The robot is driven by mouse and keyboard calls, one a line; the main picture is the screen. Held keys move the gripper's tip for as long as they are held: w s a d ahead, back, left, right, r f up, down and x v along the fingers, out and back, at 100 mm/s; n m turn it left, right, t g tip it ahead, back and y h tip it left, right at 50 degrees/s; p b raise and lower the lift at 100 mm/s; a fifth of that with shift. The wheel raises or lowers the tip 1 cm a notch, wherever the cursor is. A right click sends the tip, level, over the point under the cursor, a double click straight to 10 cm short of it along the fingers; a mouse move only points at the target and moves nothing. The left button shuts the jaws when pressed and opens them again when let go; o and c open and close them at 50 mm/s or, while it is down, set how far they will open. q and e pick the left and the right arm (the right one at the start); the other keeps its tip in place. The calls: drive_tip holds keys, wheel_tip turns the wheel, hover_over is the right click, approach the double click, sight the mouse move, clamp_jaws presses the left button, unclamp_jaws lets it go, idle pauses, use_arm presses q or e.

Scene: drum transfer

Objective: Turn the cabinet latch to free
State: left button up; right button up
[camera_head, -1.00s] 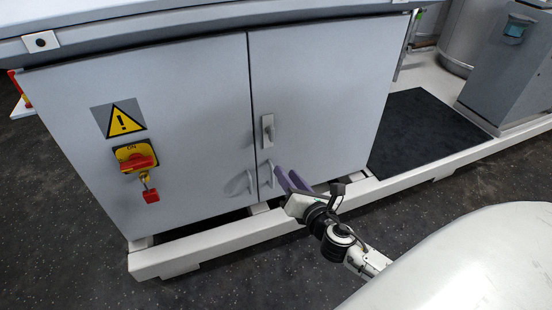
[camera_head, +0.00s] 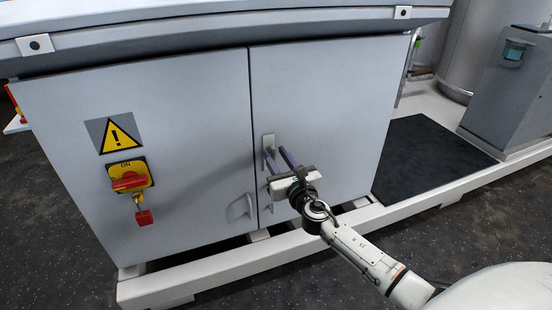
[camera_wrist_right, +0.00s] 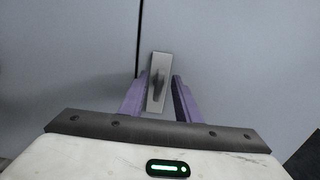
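The cabinet latch (camera_head: 268,144) is a small grey plate with a handle on the right cabinet door, near the seam between the doors. In the right wrist view the latch (camera_wrist_right: 157,84) shows its dark handle roughly along the plate. My right gripper (camera_head: 277,153) is at the latch, its purple fingers pointing at the door. In the right wrist view the open fingers (camera_wrist_right: 158,88) stand on either side of the latch, with gaps visible. I cannot tell how deep the fingertips reach. My left gripper is in neither view.
The left door (camera_head: 180,180) carries a warning sign (camera_head: 118,134), a red and yellow switch (camera_head: 130,177) and a red padlock (camera_head: 144,217). Door pulls sit below the latch. A white base rail (camera_head: 220,267) runs along the cabinet's foot. A dark mat (camera_head: 428,155) lies to the right.

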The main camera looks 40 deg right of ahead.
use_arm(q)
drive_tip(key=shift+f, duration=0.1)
use_arm(e)
drive_tip(key=shift+w, duration=0.2)
drive_tip(key=shift+c, duration=0.5)
clamp_jaws()
